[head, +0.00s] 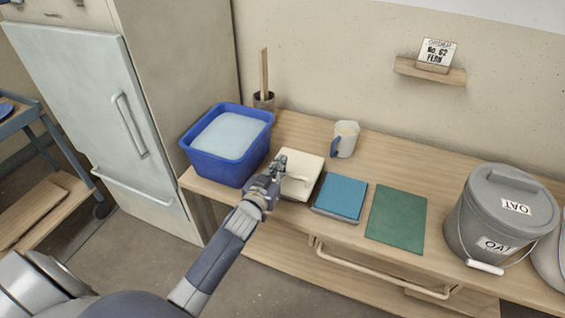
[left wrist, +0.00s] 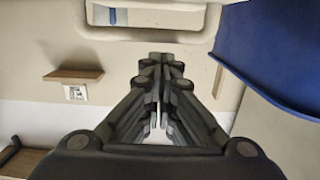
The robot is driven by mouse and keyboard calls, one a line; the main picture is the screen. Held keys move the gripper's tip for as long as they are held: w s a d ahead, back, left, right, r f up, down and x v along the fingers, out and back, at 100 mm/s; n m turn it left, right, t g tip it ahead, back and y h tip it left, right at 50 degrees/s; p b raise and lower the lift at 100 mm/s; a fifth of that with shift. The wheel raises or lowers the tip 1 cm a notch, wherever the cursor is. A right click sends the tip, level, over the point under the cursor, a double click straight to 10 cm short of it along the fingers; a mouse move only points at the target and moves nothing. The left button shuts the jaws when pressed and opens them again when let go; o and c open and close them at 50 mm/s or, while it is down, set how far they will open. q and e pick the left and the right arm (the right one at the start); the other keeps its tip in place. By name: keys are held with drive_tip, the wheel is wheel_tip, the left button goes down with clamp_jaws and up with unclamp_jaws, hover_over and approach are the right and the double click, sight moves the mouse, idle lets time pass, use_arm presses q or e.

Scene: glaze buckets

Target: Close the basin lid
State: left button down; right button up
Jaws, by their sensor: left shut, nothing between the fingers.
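A cream, square, lid-like piece (head: 303,168) with a bar-like handle along its front sits on the counter, right of the blue tub (head: 214,165). Whether it is raised or flat I cannot tell. The tub is open-topped and holds a pale liquid. My left gripper (head: 278,163) is shut and empty at the left edge of the cream piece, beside the tub; contact is unclear. In the left wrist view the shut fingers (left wrist: 158,95) show in front of a cream surface, with a blue wall (left wrist: 275,50) at the right. My right gripper is not in view.
A blue slab (head: 341,197) and a green mat (head: 397,218) lie to the right. A pitcher (head: 346,138) and a cup with a stick (head: 264,100) stand behind. A handrail (head: 380,272) runs along the counter's front.

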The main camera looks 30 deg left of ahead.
use_arm(q)
drive_tip(key=shift+s+f, duration=0.3)
drive_tip(key=shift+f, duration=0.4)
drive_tip(key=shift+s+f, duration=0.1)
drive_tip(key=shift+f, duration=0.05)
